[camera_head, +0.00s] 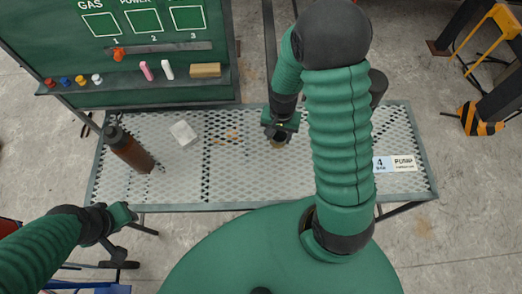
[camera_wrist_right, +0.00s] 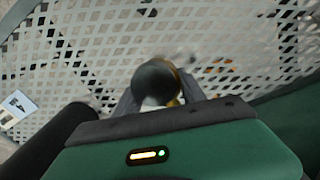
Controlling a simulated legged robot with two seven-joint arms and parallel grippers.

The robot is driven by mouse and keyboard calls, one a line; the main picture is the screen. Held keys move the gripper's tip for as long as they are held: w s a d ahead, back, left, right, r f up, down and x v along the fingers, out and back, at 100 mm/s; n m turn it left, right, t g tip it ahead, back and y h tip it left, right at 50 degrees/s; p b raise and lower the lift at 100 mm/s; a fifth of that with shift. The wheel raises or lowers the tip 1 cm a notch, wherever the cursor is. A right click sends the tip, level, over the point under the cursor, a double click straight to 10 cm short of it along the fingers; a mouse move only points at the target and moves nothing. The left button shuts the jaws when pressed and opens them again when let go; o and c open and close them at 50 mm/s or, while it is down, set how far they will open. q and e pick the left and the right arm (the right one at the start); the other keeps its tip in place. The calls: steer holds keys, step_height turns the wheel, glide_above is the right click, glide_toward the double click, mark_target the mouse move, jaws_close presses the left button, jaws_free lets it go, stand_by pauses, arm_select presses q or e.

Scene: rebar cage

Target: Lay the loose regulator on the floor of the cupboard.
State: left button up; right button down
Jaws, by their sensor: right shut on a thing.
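My right gripper (camera_head: 279,131) is over the middle of the mesh bench and is shut on a small dark, round-ended thing with a brass-yellow edge, which looks like the loose regulator (camera_head: 279,143). In the right wrist view the regulator (camera_wrist_right: 154,82) sits between the fingers, its round dark end facing the camera. Whether it touches the mesh is unclear. My left gripper (camera_head: 124,213) is off the front left corner of the bench, away from everything on it; its jaws are too small to read. I cannot make out the cupboard in either view.
The mesh bench (camera_head: 225,185) carries a brown bottle (camera_head: 128,148), a clear-white packet (camera_head: 183,133) and orange loops (camera_head: 234,137). A dark cup-like thing (camera_head: 377,84) stands behind my right arm. A green panel (camera_head: 150,60) with a shelf stands behind.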

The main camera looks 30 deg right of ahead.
glide_above(261, 155)
steer(key=shift+d+f, duration=0.2)
steer(key=shift+f, duration=0.05)
steer(key=shift+a+f, duration=0.1)
steer(key=shift+a, duration=0.1)
step_height(261, 155, down, 4)
steer(key=shift+r+b, duration=0.15)
steer(key=shift+b, duration=0.6)
steer(key=shift+r, duration=0.1)
steer(key=shift+s, duration=0.1)
steer(key=c, duration=0.7)
jaws_free()
